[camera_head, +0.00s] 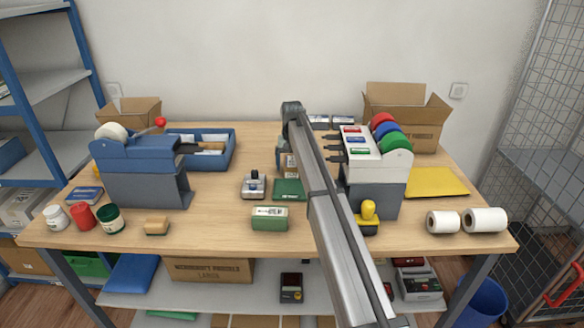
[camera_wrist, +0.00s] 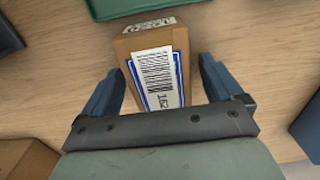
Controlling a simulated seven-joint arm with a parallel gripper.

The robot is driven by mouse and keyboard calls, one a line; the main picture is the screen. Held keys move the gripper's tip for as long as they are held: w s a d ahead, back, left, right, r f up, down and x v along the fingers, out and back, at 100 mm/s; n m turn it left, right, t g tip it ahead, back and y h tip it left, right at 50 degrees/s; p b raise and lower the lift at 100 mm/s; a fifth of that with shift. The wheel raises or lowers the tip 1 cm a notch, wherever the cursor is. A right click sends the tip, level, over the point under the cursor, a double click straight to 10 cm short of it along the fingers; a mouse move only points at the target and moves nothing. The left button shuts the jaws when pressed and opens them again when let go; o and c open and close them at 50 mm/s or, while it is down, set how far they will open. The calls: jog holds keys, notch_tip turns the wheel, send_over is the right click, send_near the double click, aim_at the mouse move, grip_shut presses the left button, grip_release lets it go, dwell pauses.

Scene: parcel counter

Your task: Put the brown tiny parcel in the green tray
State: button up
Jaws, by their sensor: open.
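The brown tiny parcel (camera_wrist: 186,45) stands on the wooden counter between the fingers of my gripper (camera_wrist: 160,78) in the wrist view, its white, blue-edged barcode label facing the camera. The fingers are open on either side of it, with a small gap visible on the right. In the head view the parcel (camera_head: 291,166) is partly hidden by my arm and gripper (camera_head: 284,160). The green tray (camera_head: 289,190) lies just in front of the parcel; its edge shows at the top of the wrist view (camera_wrist: 140,8).
A green labelled box (camera_head: 269,223) and a small grey device (camera_head: 253,186) stand near the tray. A blue tray (camera_head: 230,150) is to the left, a grey-white dispenser (camera_head: 375,185) to the right. Clear counter lies left of the grey device.

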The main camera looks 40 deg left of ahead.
jog(key=shift+r, duration=0.15)
jog(key=c, duration=1.3)
